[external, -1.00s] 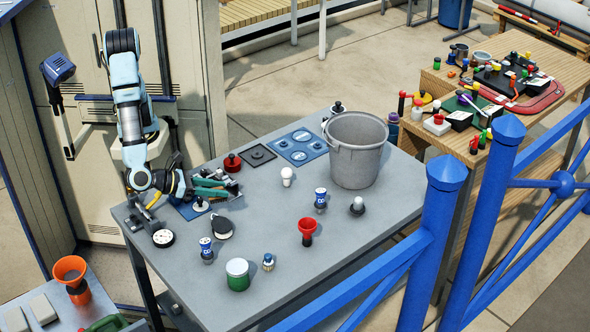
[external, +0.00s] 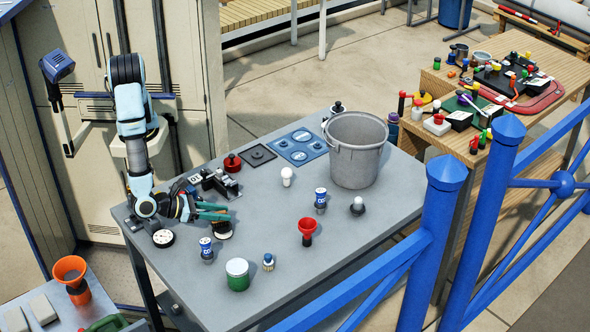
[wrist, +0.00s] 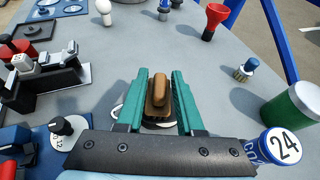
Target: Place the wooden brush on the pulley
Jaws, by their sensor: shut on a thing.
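My gripper (external: 215,211), with green fingers, is shut on the wooden brush, whose brown rounded handle (wrist: 158,92) shows between the fingertips (wrist: 160,80) in the wrist view. In the external view the fingers hide the brush. A round dark disc with a pale rim, apparently the pulley (external: 224,235), lies on the grey table just below my gripper. In the wrist view a pale curved edge shows under the brush, and the rest is hidden by the brush and fingers. I cannot tell whether the brush touches the disc.
A blue-and-white numbered cylinder (external: 206,249), a green jar (external: 237,274) and a red funnel (external: 307,229) stand nearby on the table. A black block with levers (external: 213,183) is behind my gripper. A round white dial (external: 163,238) lies to the left. A grey bucket (external: 355,150) stands farther back.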

